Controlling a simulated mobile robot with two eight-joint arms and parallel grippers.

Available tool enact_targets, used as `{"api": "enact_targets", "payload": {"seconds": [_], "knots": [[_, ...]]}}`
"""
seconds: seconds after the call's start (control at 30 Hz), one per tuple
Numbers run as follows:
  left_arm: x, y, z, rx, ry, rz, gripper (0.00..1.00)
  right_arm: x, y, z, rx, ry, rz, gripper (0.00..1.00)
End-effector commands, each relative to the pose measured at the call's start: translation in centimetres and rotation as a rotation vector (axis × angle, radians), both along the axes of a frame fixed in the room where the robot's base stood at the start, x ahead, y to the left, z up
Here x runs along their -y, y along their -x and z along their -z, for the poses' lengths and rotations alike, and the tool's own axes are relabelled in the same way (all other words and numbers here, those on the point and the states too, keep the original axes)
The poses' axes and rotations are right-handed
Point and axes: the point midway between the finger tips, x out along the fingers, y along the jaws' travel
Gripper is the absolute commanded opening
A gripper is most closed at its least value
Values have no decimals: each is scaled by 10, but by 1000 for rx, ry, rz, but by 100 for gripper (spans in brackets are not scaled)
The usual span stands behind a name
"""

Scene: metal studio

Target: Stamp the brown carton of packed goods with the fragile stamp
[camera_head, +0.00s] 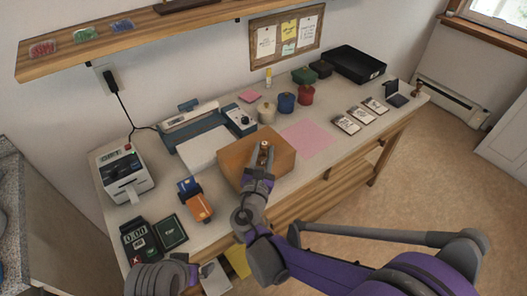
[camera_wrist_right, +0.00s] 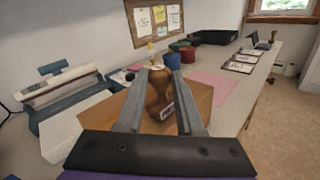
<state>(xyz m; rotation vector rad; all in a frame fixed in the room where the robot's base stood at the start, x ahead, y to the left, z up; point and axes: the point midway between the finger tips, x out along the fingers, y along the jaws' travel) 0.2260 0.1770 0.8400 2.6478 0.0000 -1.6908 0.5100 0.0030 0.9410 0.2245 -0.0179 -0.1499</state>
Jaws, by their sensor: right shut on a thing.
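The brown carton (camera_head: 232,160) sits on the worktable near its front edge, and it also shows in the right wrist view (camera_wrist_right: 195,98). My right gripper (camera_head: 262,170) is over the carton, shut on a wooden-handled stamp (camera_head: 265,147). In the right wrist view the stamp (camera_wrist_right: 158,88) stands between the two fingers (camera_wrist_right: 160,100), roughly upright, with a small pale label on its side. I cannot tell whether its base touches the carton top. Part of my left arm shows at the bottom left of the head view; its gripper's fingers cannot be made out.
A pink sheet (camera_head: 307,138) lies right of the carton, with several framed cards (camera_head: 347,124) beyond. A label printer (camera_head: 123,172), a blue sealing machine (camera_head: 207,130) and an orange item (camera_head: 199,207) are on the left. An open ink pad (camera_head: 397,100) and another stamp (camera_head: 417,89) stand far right.

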Motion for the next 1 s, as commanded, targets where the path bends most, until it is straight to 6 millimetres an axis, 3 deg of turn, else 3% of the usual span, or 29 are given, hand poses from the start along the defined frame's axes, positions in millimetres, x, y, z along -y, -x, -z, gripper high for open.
{"api": "enact_targets", "payload": {"seconds": [0.23,0.8,1.0], "knots": [[0,-1,-8,2,0,0,100,0,0,-10,0,0,0,0],[0,-8,-52,18,0,0,100,0,0,-67,1,-1,0,0],[0,-9,-54,19,0,0,100,0,0,-71,0,0,0,0]]}}
